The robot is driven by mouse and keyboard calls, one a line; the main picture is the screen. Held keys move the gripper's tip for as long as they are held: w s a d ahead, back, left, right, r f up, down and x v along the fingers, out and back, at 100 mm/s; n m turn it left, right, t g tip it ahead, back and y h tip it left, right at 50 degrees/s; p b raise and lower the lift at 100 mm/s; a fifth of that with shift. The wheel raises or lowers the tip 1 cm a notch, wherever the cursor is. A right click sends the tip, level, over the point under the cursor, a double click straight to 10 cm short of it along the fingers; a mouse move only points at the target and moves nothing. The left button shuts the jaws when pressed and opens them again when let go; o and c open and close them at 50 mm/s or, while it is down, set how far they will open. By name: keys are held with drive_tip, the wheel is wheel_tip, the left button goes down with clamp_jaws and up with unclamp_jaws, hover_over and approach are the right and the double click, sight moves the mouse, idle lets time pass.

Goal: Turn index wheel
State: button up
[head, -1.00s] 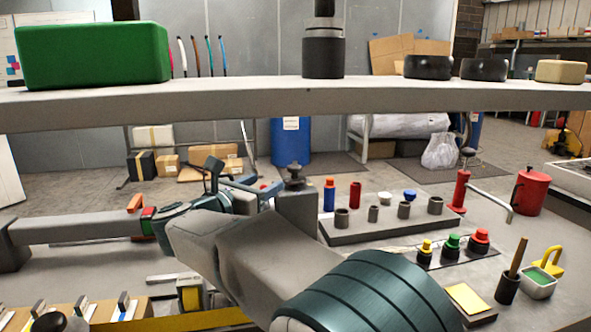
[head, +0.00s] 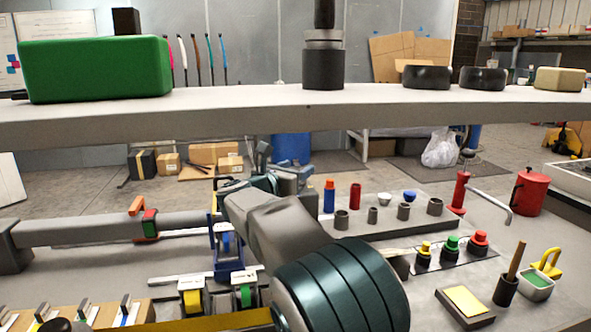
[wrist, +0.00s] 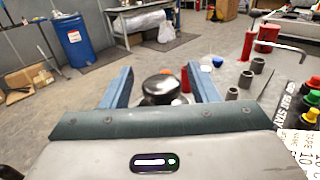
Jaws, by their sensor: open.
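A dark round knob with a glossy top (wrist: 160,88), which looks like the index wheel, sits between my two blue fingers in the wrist view. My gripper (wrist: 158,72) is open, with one finger on each side of the knob. I cannot tell whether either finger touches it. In the head view my gripper (head: 281,164) points away past the bend of my arm. There my arm hides the knob and the grey post below it.
Grey cups (head: 341,219), a blue-and-orange bottle (head: 329,196) and a red cylinder (head: 355,196) stand on a block to the right. A red crank handle (head: 461,190) stands farther right. A grey beam (head: 230,112) crosses the upper head view.

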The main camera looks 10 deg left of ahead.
drive_tip(key=c, duration=0.9)
drive_tip(key=shift+c, duration=0.2)
drive_tip(key=shift+d+f+y+b, duration=0.15)
drive_tip(key=shift+y+b, duration=0.15)
drive_tip(key=shift+b, duration=0.4)
drive_tip(key=n+y+b, duration=0.1)
drive_tip(key=y+b, duration=0.1)
drive_tip(key=b, duration=0.1)
drive_tip(key=shift+f+n+t+b, duration=0.15)
drive_tip(key=shift+n+t+b, duration=0.15)
drive_tip(key=shift+t+b, duration=0.1)
drive_tip(key=n+y+b, duration=0.2)
drive_tip(key=y+b, duration=0.2)
drive_tip(key=b, duration=0.1)
drive_tip(key=shift+n, duration=0.4)
drive_tip(key=n+y+b, duration=0.1)
drive_tip(key=y, duration=0.1)
drive_tip(key=n+y+b, duration=0.1)
drive_tip(key=y, duration=0.1)
drive_tip(key=n+g+y+b, duration=0.1)
drive_tip(key=n+y+b, duration=0.1)
drive_tip(key=shift+r, duration=0.25)
drive_tip(key=shift+n+g+y+b, duration=0.4)
drive_tip(key=shift+y, duration=0.3)
